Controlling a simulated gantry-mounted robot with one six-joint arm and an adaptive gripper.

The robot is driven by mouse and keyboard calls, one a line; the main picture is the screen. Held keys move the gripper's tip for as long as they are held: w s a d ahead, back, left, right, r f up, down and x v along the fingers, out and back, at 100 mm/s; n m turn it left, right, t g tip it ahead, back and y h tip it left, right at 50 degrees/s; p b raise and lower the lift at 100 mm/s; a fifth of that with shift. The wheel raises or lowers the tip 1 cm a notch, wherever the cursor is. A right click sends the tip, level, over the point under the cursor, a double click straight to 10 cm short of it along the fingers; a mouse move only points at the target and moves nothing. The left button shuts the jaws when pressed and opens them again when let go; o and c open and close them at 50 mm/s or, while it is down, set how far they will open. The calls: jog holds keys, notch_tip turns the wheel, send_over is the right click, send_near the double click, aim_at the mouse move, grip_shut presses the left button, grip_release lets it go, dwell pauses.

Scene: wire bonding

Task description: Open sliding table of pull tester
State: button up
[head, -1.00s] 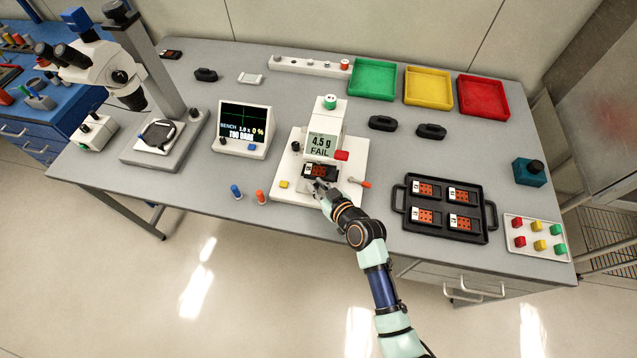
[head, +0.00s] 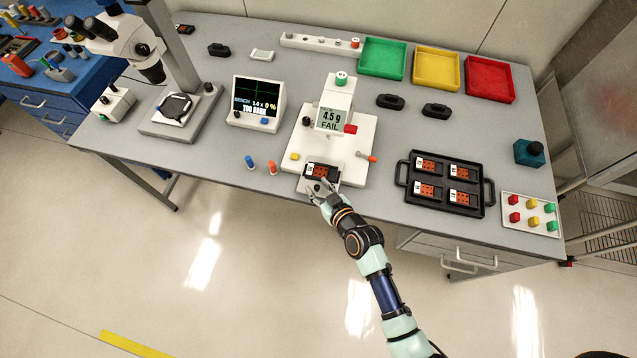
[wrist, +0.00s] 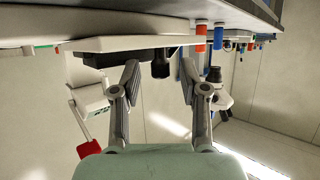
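The white pull tester (head: 361,139) stands near the bench's front edge, its screen (head: 331,118) reading "4.5 g FAIL". Its sliding table (head: 305,187) is slid out toward the front edge, carrying a black carrier with an orange-red part (head: 321,170). My gripper (head: 319,189) is at the table's front side. In the wrist view, my gripper's two fingers (wrist: 159,68) stand apart on either side of a dark knob (wrist: 160,66), with visible gaps. A dark block (wrist: 108,59) lies beside the left finger there. The head view hides the knob behind my gripper.
Blue and orange pegs (head: 250,162) stand left of the tester, beside a monitor (head: 257,100) reading "TOO DARK". A black tray (head: 404,200) with several parts lies right. Green (head: 383,59), yellow (head: 437,68) and red (head: 489,77) bins are at the back. Floor in front is clear.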

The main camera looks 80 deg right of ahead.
jog(key=v, duration=1.2)
dwell(0.4)
